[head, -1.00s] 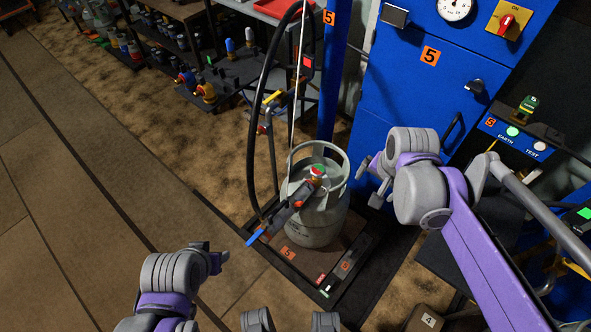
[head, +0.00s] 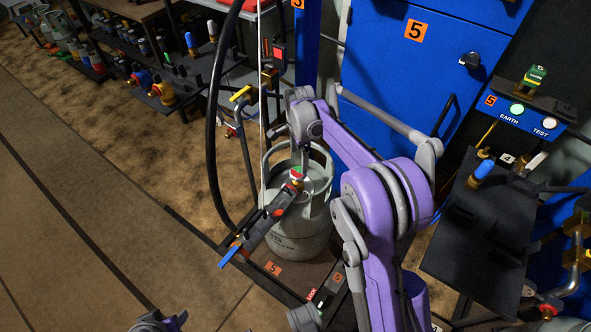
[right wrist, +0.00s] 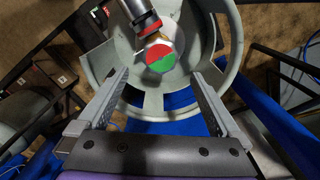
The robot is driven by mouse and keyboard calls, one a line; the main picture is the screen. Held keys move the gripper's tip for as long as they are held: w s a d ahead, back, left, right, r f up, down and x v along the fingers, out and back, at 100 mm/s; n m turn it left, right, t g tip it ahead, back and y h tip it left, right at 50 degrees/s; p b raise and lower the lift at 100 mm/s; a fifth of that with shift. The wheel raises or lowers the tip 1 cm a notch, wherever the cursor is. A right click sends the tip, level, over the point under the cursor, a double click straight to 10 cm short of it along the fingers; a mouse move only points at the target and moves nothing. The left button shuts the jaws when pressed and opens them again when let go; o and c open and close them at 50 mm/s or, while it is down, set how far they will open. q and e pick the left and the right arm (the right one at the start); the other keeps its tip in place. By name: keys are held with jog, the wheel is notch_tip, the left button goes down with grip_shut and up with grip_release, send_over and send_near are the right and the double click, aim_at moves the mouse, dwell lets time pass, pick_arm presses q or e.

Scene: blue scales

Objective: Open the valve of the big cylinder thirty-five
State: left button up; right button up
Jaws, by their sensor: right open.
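The big grey cylinder (head: 300,232) stands upright on the scale platform (head: 313,274); I cannot read a number thirty-five on it. Its valve has a round red and green knob (head: 296,176) inside the collar, and a black connector with a blue lever (head: 235,250) is attached beside it. In the right wrist view the knob (right wrist: 161,58) lies just beyond and between the fingertips. My right gripper (right wrist: 160,82) is open and empty, above the collar (right wrist: 225,72). In the head view my wrist partly hides it. Only a bit of my left gripper (head: 172,322) shows at the bottom edge.
A black hose (head: 212,120) loops up left of the cylinder. A blue cabinet (head: 385,70) stands behind. A dark table (head: 470,235) with fittings is at the right, and shelves with fittings (head: 160,90) are at the back left. The floor at the left is clear.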

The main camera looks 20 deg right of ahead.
aim_at(299, 172)
notch_tip(299, 172, down, 7)
jog(key=shift+r+b, duration=0.1)
jog(key=shift+b, duration=0.6)
jog(key=c, duration=1.2)
jog(key=shift+c, duration=0.2)
